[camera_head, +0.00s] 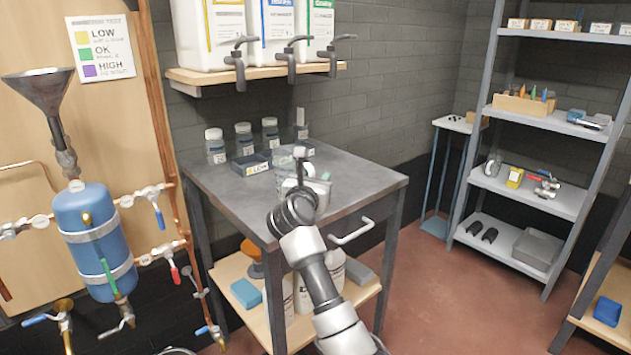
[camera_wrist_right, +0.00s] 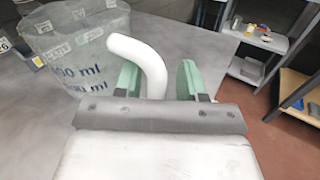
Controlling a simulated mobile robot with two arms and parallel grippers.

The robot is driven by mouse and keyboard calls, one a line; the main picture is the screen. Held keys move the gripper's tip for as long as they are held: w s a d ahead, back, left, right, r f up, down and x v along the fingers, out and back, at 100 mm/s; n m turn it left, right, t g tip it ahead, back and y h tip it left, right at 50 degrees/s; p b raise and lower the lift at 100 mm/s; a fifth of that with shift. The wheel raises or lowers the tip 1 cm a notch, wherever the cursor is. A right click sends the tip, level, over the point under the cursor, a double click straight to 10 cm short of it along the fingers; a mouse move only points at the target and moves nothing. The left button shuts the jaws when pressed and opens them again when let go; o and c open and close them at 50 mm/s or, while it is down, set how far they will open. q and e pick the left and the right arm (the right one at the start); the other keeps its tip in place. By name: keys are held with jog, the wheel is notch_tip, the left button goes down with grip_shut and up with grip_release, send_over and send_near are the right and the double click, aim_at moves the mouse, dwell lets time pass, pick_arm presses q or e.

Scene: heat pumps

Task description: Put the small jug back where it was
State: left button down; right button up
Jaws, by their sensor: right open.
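A clear jug (camera_wrist_right: 78,55) with printed millilitre markings and a white curved handle (camera_wrist_right: 152,62) stands on the grey table top (camera_head: 365,182). In the right wrist view the handle is between the two green fingertips of my right gripper (camera_wrist_right: 158,84), with a visible gap on the right side. My right gripper is open. In the head view the jug (camera_head: 321,187) is partly hidden behind my right wrist, and the fingertips are hard to make out. My left gripper is not in view.
Several lidded jars (camera_head: 243,138) stand at the table's back, near a dark tray (camera_head: 249,165) with a "LOW" label. A shelf (camera_head: 262,74) with large tapped containers hangs above. The table's right side is clear. A grey shelving unit (camera_head: 533,190) stands at right.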

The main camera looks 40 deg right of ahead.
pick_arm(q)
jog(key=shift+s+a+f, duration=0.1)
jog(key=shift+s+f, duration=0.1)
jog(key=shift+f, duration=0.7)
pick_arm(e)
jog(key=v, duration=1.2)
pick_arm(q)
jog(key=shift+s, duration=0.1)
pick_arm(e)
jog(key=shift+r, duration=0.1)
